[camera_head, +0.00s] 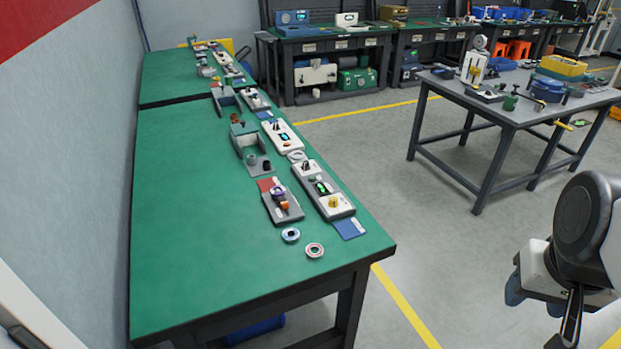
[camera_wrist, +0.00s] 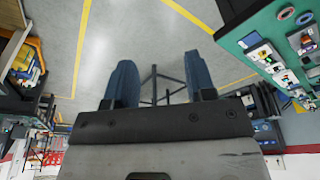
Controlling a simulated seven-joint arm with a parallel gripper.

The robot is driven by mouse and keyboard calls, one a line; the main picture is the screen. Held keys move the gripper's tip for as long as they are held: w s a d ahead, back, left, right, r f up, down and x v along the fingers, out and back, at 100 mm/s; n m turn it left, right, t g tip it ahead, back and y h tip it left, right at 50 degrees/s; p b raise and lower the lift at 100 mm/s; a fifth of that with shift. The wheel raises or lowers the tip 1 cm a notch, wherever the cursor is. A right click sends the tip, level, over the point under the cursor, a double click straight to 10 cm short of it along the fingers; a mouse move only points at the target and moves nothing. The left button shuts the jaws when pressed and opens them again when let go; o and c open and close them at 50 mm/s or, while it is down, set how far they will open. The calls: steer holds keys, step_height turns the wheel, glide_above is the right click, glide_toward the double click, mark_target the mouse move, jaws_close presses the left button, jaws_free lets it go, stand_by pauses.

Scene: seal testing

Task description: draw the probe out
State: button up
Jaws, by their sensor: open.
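I cannot single out the probe at this size. Several small test devices stand along the right side of the green table (camera_head: 200,240). Nearest are a grey base with an orange and purple part (camera_head: 282,203), a long white unit with a yellow knob (camera_head: 325,190), and a green holder (camera_head: 245,143) with upright sides. My gripper (camera_head: 534,300) hangs over the floor right of the table, well apart from the devices. In the wrist view its two blue fingers (camera_wrist: 161,80) are spread with nothing between them. The devices show there at upper right.
Two tape rolls (camera_head: 314,250) lie near the green table's front right corner. A grey table (camera_head: 515,105) with a yellow and blue case (camera_head: 548,88) stands at right. Workbenches (camera_head: 340,45) line the back. The floor between the tables is clear, and so is the green table's left half.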

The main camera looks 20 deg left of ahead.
steer(key=w+a+r+n+g, duration=0.1)
steer(key=w+a, duration=0.3)
steer(key=w, duration=0.4)
steer(key=w+a+r+n+g, duration=0.1)
steer(key=w+a+r, duration=0.1)
steer(key=w+a, duration=0.4)
steer(key=w+a+f+n+g, duration=0.2)
steer(key=w+a+f+n, duration=0.15)
steer(key=w+a, duration=1.1)
steer(key=n+g+h, duration=0.2)
steer(key=n+h, duration=0.1)
steer(key=n, duration=0.1)
glide_toward(284, 202)
steer(key=shift+s+d+f+m, duration=0.25)
steer(key=shift+s+d+f, duration=0.1)
steer(key=shift+d, duration=0.1)
steer(key=shift+a+f, duration=0.25)
steer(key=shift+f, duration=0.05)
steer(key=shift+f, duration=0.1)
steer(key=shift+x, duration=3.75)
jaws_close()
